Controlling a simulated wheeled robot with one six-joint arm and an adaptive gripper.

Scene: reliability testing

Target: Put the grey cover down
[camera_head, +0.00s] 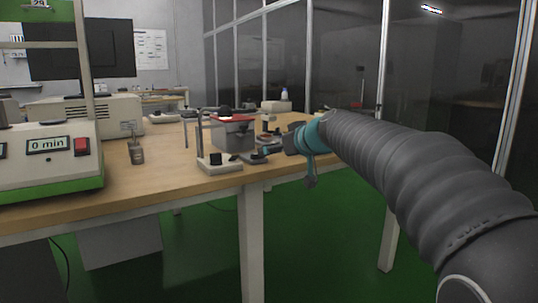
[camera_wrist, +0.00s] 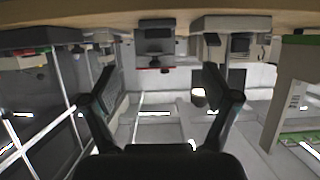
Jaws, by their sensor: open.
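A grey box-shaped piece with a red top (camera_head: 233,134) stands on the wooden table near its right end; I cannot tell for sure whether it is the grey cover. In the wrist view, which is upside down, a grey box-shaped piece (camera_wrist: 155,40) shows on the table, beyond the fingers. My gripper (camera_head: 268,150) is at the table's right edge, to the right of the box and apart from it. In the wrist view my gripper (camera_wrist: 160,78) has its two fingers spread wide with nothing between them.
A small stand with a white base (camera_head: 219,164) is on the table in front of the box. Bare table (camera_head: 170,178) lies between. Glass panels stand behind.

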